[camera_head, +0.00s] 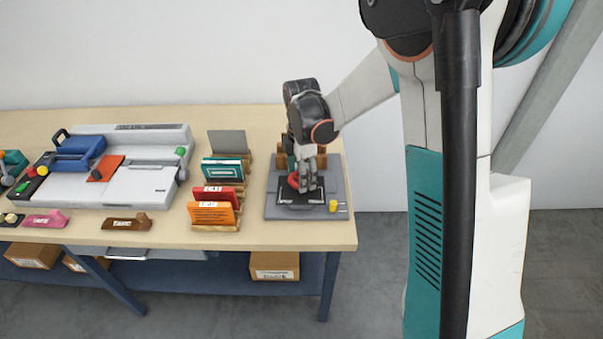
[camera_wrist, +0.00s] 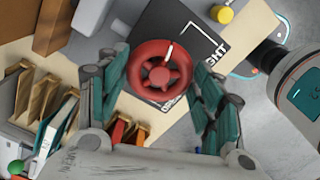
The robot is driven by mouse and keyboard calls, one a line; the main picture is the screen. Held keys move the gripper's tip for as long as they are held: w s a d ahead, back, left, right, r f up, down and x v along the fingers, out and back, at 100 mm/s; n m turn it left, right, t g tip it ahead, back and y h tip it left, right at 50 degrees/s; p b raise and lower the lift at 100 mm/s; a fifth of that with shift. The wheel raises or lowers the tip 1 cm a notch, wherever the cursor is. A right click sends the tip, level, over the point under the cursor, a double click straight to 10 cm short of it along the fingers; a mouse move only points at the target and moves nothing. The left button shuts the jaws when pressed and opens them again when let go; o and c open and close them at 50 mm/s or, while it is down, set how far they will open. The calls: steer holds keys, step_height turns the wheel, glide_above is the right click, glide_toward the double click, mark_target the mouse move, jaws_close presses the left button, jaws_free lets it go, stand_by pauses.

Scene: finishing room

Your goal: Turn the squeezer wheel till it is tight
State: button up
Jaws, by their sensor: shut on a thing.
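The red squeezer wheel (camera_wrist: 160,75) has spokes, a round hub and one white mark on its rim. In the wrist view the white mark points up and slightly right, a little left of partly hidden white lettering ending in "GHT" on the black plate (camera_wrist: 165,25). My gripper (camera_head: 306,182) reaches down over the squeezer, with its teal-padded fingers on either side of the wheel, shut on it. In the head view only a red bit of the wheel (camera_head: 293,181) shows beside the fingers. The squeezer stands on a grey base (camera_head: 340,187).
A yellow knob (camera_head: 333,206) sits at the base's front right. Left of it, wooden stands hold an orange booklet (camera_head: 211,214), a red one, a teal one and a grey sheet. A white binding machine (camera_head: 140,188) stands farther left. The table's right edge is close to the base.

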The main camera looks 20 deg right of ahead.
steer(key=o, duration=1.1)
steer(key=shift+c, duration=0.2)
step_height(320, 180, up, 12)
